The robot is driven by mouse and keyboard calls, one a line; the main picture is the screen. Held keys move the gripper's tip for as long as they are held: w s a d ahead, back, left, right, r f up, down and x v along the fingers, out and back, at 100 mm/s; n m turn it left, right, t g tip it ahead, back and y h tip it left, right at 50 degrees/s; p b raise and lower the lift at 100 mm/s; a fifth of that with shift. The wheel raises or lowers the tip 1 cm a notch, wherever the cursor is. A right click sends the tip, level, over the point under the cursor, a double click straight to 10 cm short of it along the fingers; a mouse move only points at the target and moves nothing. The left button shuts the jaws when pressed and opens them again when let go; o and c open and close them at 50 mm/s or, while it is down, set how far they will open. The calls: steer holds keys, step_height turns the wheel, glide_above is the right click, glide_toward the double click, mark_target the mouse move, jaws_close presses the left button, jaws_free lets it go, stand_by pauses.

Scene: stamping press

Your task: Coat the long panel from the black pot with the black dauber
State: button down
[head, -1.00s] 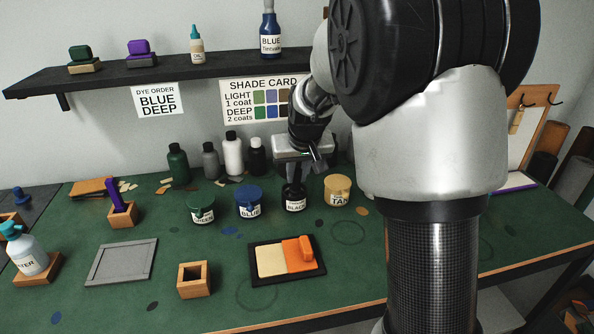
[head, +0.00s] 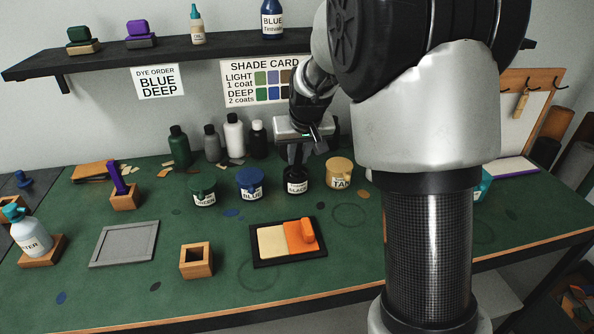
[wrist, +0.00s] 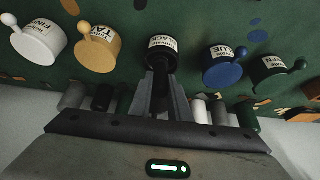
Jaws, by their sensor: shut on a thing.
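My gripper (head: 304,138) is above the black pot (head: 298,187), at the back middle of the green bench. It is shut on the black dauber (wrist: 160,92), a dark upright shape between the fingers in the wrist view. The dauber's lower end meets the mouth of the black pot (wrist: 162,46); how far inside it reaches is hidden. A cream panel (head: 272,242) lies in a black-rimmed tray (head: 262,262) at the front middle. An orange slab (head: 297,238) with a raised orange block lies against its right side. I cannot tell which piece is the long panel.
Blue (head: 249,185), green (head: 202,193) and tan (head: 340,173) pots stand beside the black one. Bottles stand behind. An empty wooden holder (head: 196,262) and a grey frame (head: 125,243) are in front. A purple dauber (head: 117,178) stands in its holder at left.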

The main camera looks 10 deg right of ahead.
steer(key=shift+s, duration=0.15)
steer(key=shift+s, duration=0.35)
steer(key=shift+w, duration=0.15)
steer(key=shift+w, duration=0.35)
stand_by(0.3)
step_height(320, 180, up, 9)
steer(key=p, duration=0.6)
steer(key=shift+f, duration=0.1)
stand_by(1.3)
